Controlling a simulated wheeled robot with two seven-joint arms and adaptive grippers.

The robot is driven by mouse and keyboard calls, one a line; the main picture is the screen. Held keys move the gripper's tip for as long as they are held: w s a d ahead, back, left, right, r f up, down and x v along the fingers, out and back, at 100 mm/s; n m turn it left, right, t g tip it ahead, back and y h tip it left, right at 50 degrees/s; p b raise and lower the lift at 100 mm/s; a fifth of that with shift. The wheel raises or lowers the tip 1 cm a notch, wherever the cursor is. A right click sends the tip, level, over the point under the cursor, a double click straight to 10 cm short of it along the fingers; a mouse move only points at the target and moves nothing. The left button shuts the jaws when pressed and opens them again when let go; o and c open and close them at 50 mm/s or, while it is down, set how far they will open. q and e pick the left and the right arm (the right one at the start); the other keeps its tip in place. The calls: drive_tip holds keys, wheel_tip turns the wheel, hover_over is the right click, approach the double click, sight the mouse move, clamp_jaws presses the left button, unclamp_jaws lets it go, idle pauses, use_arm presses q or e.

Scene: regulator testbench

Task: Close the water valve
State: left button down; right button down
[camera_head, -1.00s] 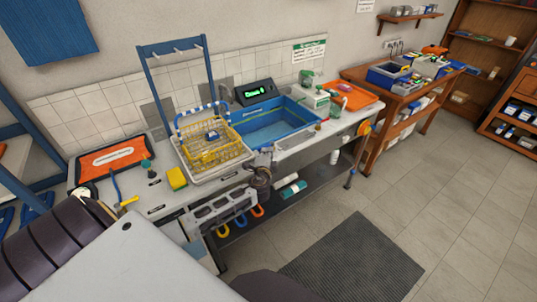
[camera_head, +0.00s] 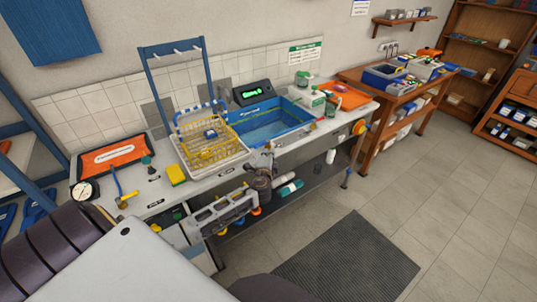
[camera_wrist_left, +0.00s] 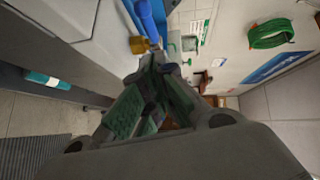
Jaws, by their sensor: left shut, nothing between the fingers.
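No part can be named for certain as the water valve. In the wrist view, a blue rounded part (camera_wrist_left: 146,18) with a brass-coloured piece (camera_wrist_left: 143,45) lies just beyond my left fingertips, apart or touching I cannot tell. A small yellow and red round part (camera_head: 360,127) sits at the bench's right end in the head view. My left gripper (camera_head: 267,153) is at the bench's front edge, before the blue basin (camera_head: 262,124). Its fingers (camera_wrist_left: 158,65) are shut and empty in the wrist view. My right gripper is not in view.
A yellow wire basket (camera_head: 212,148) stands left of the basin. A blue-handled tool with a brass-coloured end (camera_head: 120,190), a gauge (camera_head: 86,190) and a yellow sponge (camera_head: 176,174) lie further left. Bottles (camera_head: 288,188) lie on the lower shelf.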

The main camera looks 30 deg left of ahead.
use_arm(q)
drive_tip(key=v, duration=0.9)
drive_tip(key=shift+s+a+b, duration=0.3)
drive_tip(key=shift+a+b, duration=0.05)
drive_tip(key=shift+b, duration=0.1)
idle(0.5)
